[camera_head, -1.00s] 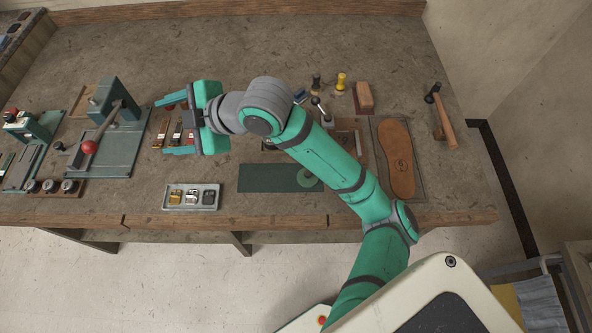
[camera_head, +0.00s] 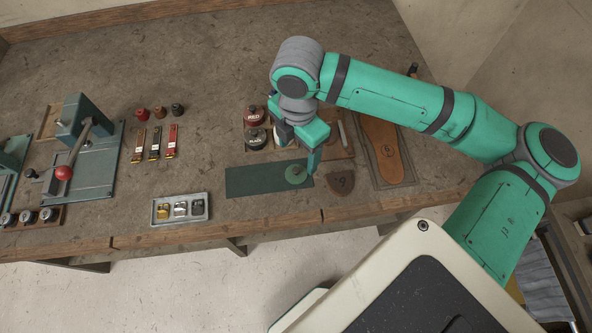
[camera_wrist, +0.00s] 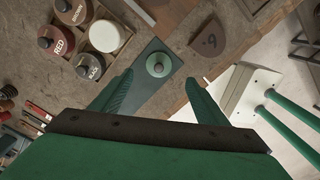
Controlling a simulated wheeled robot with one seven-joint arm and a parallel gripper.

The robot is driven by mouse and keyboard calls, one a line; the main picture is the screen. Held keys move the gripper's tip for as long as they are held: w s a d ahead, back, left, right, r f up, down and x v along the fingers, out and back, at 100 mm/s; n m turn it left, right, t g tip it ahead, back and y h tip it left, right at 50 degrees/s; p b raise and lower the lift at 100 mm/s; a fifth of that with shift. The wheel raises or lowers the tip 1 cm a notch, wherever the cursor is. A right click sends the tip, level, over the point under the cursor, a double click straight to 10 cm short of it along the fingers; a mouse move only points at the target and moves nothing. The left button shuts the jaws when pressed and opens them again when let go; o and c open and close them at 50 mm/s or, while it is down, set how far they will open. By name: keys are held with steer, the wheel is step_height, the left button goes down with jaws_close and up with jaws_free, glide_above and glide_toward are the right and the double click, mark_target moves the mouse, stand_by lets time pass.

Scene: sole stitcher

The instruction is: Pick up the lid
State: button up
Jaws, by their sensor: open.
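My gripper (camera_wrist: 160,102) is open and empty, pointing down above the mat. In the wrist view the lid sits ahead of the gap between the fingers, apart from both. In the head view my gripper (camera_head: 296,150) hides part of the jar tray behind it.
Jars labelled RED (camera_wrist: 56,41), BLACK (camera_wrist: 90,67) and BROWN (camera_wrist: 74,10) stand close by, with a pale-topped jar (camera_wrist: 107,36). A heel piece (camera_head: 340,182) lies right of the mat. A buckle tray (camera_head: 180,209) and a lever press (camera_head: 85,150) stand left.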

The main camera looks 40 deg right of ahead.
mark_target(296, 170)
steer(key=f, duration=0.9)
steer(key=shift+a, duration=0.2)
steer(key=c, duration=1.1)
